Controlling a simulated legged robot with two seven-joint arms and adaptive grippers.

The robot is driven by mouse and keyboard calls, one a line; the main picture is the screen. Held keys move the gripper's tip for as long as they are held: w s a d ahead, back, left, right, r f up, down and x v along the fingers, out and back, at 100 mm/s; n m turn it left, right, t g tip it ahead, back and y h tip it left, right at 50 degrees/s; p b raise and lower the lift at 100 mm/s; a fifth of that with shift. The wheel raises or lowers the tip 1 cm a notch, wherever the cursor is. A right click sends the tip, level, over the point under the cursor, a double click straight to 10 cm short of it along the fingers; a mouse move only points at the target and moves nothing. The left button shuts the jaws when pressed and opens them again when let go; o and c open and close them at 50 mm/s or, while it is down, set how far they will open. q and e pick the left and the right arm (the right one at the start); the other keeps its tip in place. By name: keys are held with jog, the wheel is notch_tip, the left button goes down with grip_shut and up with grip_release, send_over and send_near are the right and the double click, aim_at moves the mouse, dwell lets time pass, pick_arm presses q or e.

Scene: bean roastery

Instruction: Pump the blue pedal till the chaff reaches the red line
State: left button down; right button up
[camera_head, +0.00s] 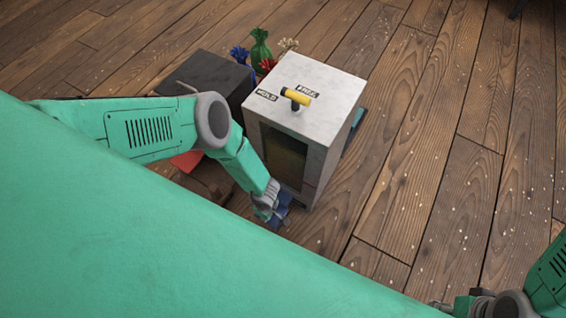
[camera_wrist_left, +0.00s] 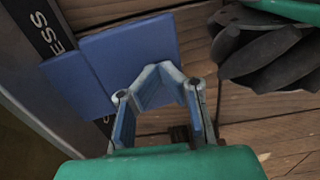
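The grey cabinet (camera_head: 322,101) stands on the floor with a dark front window (camera_head: 284,158). The chaff level cannot be made out; a faint reddish mark (camera_head: 309,184) shows low on the front. The blue pedal (camera_wrist_left: 125,55) juts from the cabinet's base beside a black label ending in "ESS".
A yellow-handled lever (camera_head: 296,97) sits on the cabinet top between HOLD and FREE labels. A dark box (camera_head: 205,78) stands to its left, with a red piece (camera_head: 187,160) below. Green, blue, red and cream bundles (camera_head: 261,48) stand behind. The floor at right is clear.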

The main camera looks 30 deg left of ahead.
pick_arm(q)
jog(key=shift+s, duration=0.1)
notch_tip(320, 180, up, 9)
jog(key=p, duration=0.7)
jog(key=shift+p, duration=0.4)
